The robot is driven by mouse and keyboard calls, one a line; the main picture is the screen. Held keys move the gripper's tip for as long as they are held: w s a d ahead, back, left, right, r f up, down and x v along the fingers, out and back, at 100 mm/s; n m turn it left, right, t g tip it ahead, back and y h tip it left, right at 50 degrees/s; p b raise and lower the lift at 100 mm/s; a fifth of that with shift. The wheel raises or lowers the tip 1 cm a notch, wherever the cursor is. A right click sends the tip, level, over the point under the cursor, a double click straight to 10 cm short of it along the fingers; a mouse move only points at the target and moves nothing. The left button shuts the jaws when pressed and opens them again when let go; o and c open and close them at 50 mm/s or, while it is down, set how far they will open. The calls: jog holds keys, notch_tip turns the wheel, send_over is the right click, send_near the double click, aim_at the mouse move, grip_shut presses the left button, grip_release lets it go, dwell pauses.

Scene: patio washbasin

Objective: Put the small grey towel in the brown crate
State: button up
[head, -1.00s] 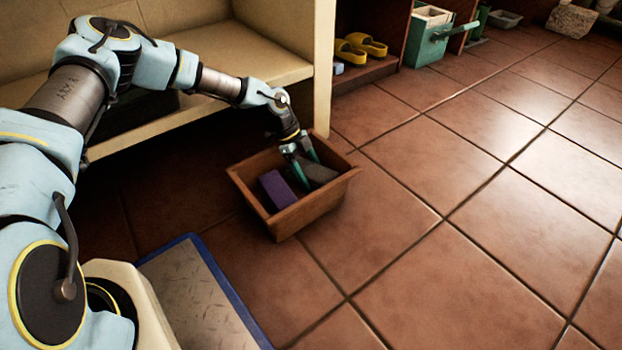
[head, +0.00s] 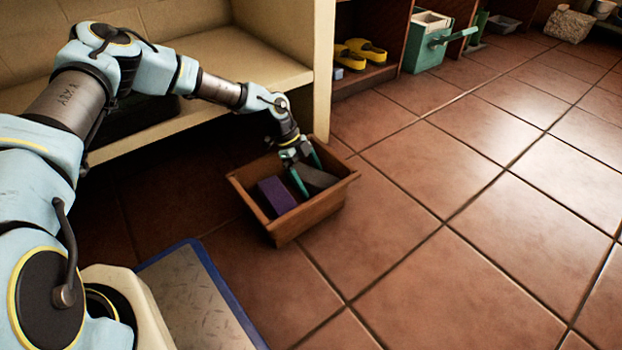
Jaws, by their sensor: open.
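The brown crate (head: 301,227) stands on the tiled floor, in front of the cream bench. The small grey towel (head: 317,179) lies inside it on the right side, a dark grey folded piece. My gripper (head: 309,184) reaches down into the crate with its green fingers spread open, one on the left of the towel and one behind it. Whether the fingers touch the towel cannot be told. A purple block (head: 277,194) also lies in the crate, to the left of the towel.
The cream bench (head: 240,62) rises behind and left of the crate. A blue-edged mat (head: 198,290) lies in front. Yellow clogs (head: 360,51) and a green box (head: 427,47) stand in shelf bays at the back. The floor to the right is clear.

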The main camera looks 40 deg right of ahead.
aim_at(309, 174)
jog(key=p+v, duration=0.3)
jog(key=v, duration=0.4)
jog(key=shift+w+r+p, duration=0.1)
jog(key=shift+r+p, duration=0.15)
jog(key=shift+p, duration=0.05)
